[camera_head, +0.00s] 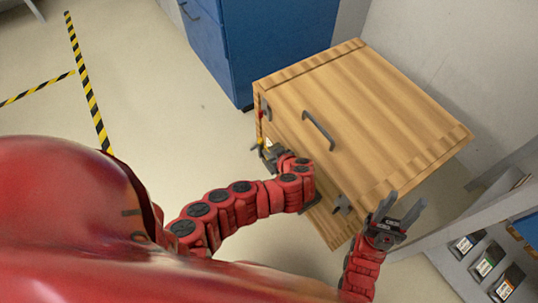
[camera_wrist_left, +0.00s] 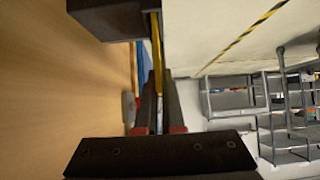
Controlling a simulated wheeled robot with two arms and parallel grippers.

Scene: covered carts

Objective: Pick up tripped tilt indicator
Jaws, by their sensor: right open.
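No tilt indicator can be made out for certain. Small labelled units (camera_head: 487,262) sit on a grey rack at the lower right of the head view; their markings are too small to read. My left gripper (camera_head: 267,154) is at the left side of a wooden cart cover (camera_head: 375,110). In the left wrist view its fingers (camera_wrist_left: 159,85) are close together on either side of a thin yellow bar (camera_wrist_left: 157,45), which they appear to grip. My right gripper (camera_head: 401,210) is open and empty, in front of the cover's lower right edge.
The grey rack (camera_head: 450,262) is close to my right arm. Floor at left is open, with striped tape (camera_head: 90,85).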

